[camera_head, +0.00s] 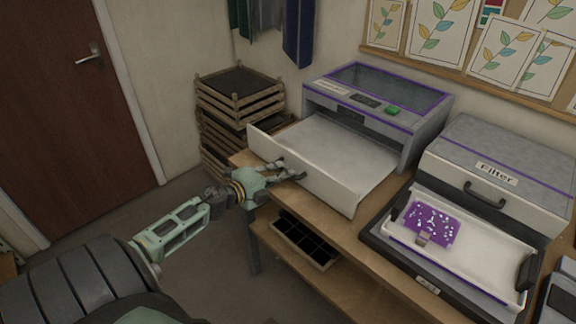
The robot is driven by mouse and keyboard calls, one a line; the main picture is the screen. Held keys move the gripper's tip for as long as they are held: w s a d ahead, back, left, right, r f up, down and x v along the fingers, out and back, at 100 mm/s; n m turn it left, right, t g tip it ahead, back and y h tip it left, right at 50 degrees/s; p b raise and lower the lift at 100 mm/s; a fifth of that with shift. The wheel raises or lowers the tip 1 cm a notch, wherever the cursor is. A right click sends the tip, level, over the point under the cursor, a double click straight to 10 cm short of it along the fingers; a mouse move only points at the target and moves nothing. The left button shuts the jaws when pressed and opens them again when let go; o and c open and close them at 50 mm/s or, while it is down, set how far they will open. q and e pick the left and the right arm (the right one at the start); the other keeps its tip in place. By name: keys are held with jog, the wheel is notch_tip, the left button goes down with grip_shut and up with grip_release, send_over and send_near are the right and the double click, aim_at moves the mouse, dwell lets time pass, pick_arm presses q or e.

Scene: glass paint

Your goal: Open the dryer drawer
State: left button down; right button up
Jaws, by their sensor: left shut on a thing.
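The dryer (384,103) is a grey box with purple trim, a dark top window and a green button, at the back of the wooden table. Its white drawer (338,150) is pulled well out toward the front left, and the inside looks empty. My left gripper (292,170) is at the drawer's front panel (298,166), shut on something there. The handle is mostly hidden behind the fingers. My right gripper is not in view.
A filter box (497,172) stands right of the dryer, with a tray (462,257) holding a purple speckled piece (432,222) in front. Stacked wooden crates (240,97) stand behind the drawer's left end. A dark compartment box (303,240) sits on the lower shelf.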

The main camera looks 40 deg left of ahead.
pick_arm(q)
jog(key=shift+v, duration=1)
jog(key=shift+f, duration=0.25)
jog(key=c, duration=1.8)
grip_release()
jog(key=shift+o, duration=0.2)
jog(key=d+v, duration=0.1)
jog(key=v, duration=1.1)
jog(key=shift+a, duration=0.4)
